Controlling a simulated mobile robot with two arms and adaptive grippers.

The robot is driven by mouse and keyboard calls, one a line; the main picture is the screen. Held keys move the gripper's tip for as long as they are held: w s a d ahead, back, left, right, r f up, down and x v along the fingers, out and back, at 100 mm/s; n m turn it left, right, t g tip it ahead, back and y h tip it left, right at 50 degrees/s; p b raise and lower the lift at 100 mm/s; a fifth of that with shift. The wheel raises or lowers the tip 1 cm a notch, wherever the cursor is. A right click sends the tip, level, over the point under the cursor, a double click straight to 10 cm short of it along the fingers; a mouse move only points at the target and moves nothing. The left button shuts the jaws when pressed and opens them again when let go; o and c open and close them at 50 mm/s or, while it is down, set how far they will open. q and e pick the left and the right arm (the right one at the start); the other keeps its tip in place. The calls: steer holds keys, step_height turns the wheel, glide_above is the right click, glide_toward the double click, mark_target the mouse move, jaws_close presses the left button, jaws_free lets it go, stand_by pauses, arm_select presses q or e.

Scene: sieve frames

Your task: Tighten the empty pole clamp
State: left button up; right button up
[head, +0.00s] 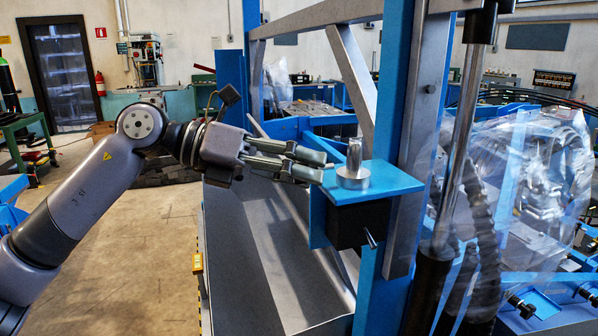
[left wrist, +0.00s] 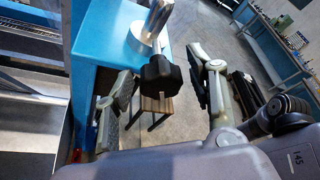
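A silver clamp (head: 353,178) with a round base and short upright post stands on a blue bracket (head: 395,183) fixed to a blue column. In the left wrist view, the silver clamp (left wrist: 146,36) shows at the top, with a black lobed knob (left wrist: 160,73) in front of it. My left gripper (head: 322,166) reaches in from the left, its fingertips just left of the clamp. In the left wrist view, its fingers (left wrist: 165,88) are apart, one on each side of the knob, with visible gaps. I cannot make out the knob in the head view. My right gripper is not in view.
A dark box (head: 358,225) with a small handle hangs below the bracket. The blue column (head: 393,85) and a slanted grey beam (head: 352,70) stand close behind. A steel rod (head: 462,130) and clear plastic wrap (head: 540,185) are at right. The floor (head: 150,240) is open at left.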

arm_select(q)
steer(key=v, duration=1.2)
stand_by(0.3)
